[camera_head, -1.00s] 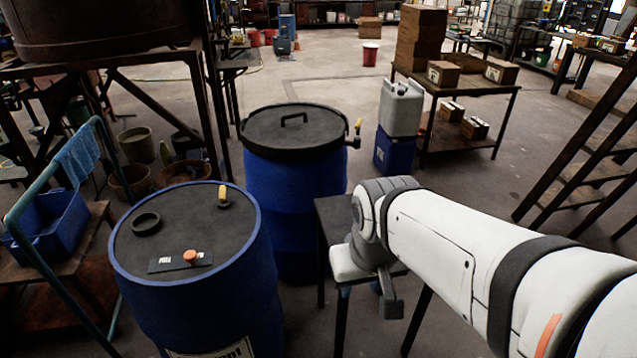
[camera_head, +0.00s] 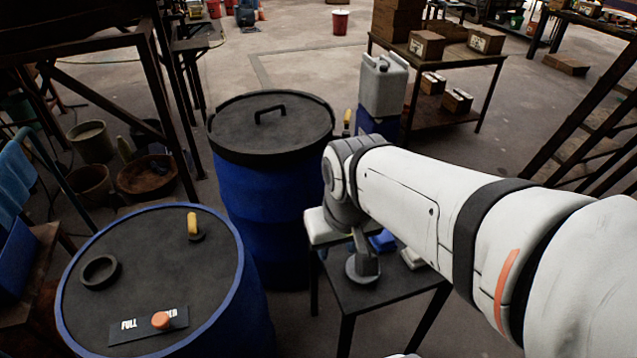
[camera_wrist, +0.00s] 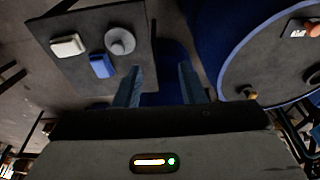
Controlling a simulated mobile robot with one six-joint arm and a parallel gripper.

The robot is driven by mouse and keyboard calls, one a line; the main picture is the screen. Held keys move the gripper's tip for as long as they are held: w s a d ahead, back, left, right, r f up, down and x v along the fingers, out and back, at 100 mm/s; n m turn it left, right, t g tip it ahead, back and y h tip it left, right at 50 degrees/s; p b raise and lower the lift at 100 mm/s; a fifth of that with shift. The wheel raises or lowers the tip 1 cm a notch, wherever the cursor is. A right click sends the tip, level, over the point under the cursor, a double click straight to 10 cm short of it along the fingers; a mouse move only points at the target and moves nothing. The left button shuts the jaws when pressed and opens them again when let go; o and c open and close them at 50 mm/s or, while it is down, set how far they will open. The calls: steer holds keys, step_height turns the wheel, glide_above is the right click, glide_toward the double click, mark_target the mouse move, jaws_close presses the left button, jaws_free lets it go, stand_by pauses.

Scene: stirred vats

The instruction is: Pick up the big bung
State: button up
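A grey round bung (camera_head: 362,271) with a raised middle lies on the small dark table, partly covered by my arm. It also shows in the wrist view (camera_wrist: 120,41), ahead and left of my gripper (camera_wrist: 159,70). I take it for the big bung. My gripper's two bluish fingers are spread, with nothing between them. The bung is apart from the fingers, just beyond the left fingertip in the picture. In the head view my arm hides the fingers.
A blue block (camera_wrist: 101,66) and a white block (camera_wrist: 68,45) lie beside the bung. The near blue drum (camera_head: 130,255) carries a dark ring, a yellow-topped fitting and a label plate. A lidded blue drum (camera_head: 265,195) stands behind. A grey canister (camera_head: 384,85) stands farther back.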

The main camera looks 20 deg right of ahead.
steer(key=shift+o, duration=0.4)
